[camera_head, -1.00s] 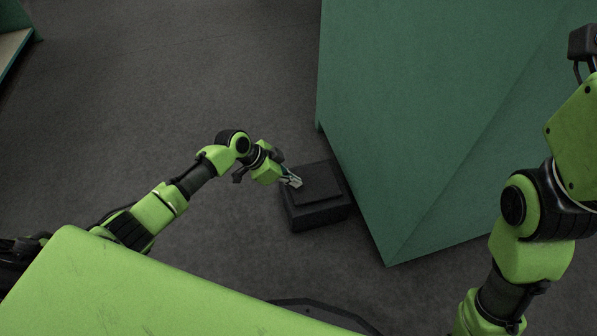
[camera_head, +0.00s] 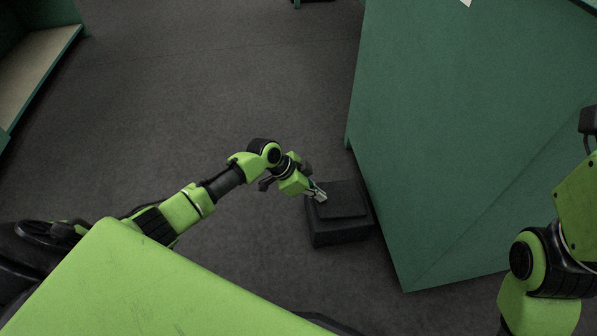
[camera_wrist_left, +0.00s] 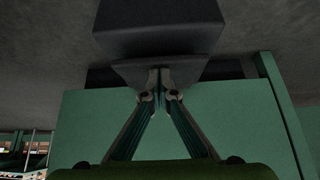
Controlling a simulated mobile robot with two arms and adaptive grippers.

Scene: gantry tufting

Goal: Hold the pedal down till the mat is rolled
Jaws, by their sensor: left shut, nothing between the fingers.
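The pedal is a low black box (camera_head: 340,236) on the floor, with a raised plate (camera_head: 346,203) on top. My left gripper (camera_head: 320,196) is shut and empty, its fingertips at the left part of that plate. In the left wrist view the shut fingertips (camera_wrist_left: 160,92) meet in front of the dark plate (camera_wrist_left: 190,68), with the black box (camera_wrist_left: 158,35) behind. They appear to touch it; how far the plate is pressed cannot be told. My right arm shows at the right edge, but its fingers are out of frame. No mat is in view.
A large green cabinet (camera_head: 440,150) stands close to the right of the pedal. A green-edged shelf (camera_head: 45,75) is at the far left. The grey floor (camera_head: 200,110) between them is clear.

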